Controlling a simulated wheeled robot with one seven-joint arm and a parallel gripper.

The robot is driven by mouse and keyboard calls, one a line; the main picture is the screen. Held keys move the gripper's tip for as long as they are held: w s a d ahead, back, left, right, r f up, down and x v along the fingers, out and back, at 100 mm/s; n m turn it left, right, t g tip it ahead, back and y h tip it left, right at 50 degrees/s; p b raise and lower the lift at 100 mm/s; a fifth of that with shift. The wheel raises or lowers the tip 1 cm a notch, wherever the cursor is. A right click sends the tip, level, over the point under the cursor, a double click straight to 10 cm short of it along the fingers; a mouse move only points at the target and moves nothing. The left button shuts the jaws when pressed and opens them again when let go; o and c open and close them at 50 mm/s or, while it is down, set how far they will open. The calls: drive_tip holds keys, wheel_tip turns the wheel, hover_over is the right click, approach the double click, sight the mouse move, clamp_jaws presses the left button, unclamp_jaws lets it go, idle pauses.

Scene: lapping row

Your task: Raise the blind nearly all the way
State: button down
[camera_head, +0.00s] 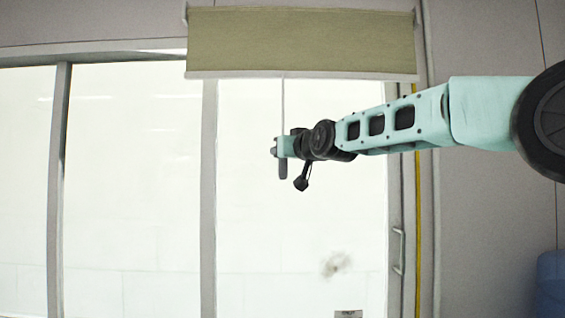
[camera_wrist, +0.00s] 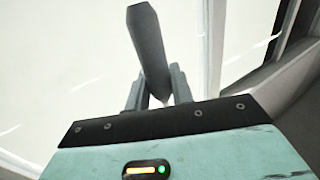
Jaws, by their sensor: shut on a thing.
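The olive-green blind (camera_head: 300,40) hangs at the top of the window in the head view, its pale bottom bar (camera_head: 300,75) level and near the top of the glass. A thin light cord (camera_head: 283,105) runs down from the bar to a dark grey pull handle (camera_head: 283,170). My gripper (camera_head: 279,150) is below the blind at the cord's lower end, shut on the handle. In the wrist view the grey handle (camera_wrist: 148,50) stands tilted between the two fingers. The handle's gripped part is partly hidden by the fingers.
Tall glass panes with grey frames (camera_head: 209,200) fill the left and middle. A door handle (camera_head: 399,250) and a yellow vertical pipe (camera_head: 418,230) are at the right. A blue object (camera_head: 551,285) stands at the lower right. The space left of my gripper looks clear.

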drive_tip(key=shift+r, duration=0.4)
drive_tip(key=c, duration=1.3)
unclamp_jaws()
drive_tip(key=shift+o, duration=0.2)
drive_tip(key=shift+f, duration=0.1)
drive_tip(key=b+v, duration=1.4)
drive_tip(key=v, duration=0.3)
drive_tip(key=shift+b, duration=0.3)
drive_tip(key=shift+s+d, duration=0.15)
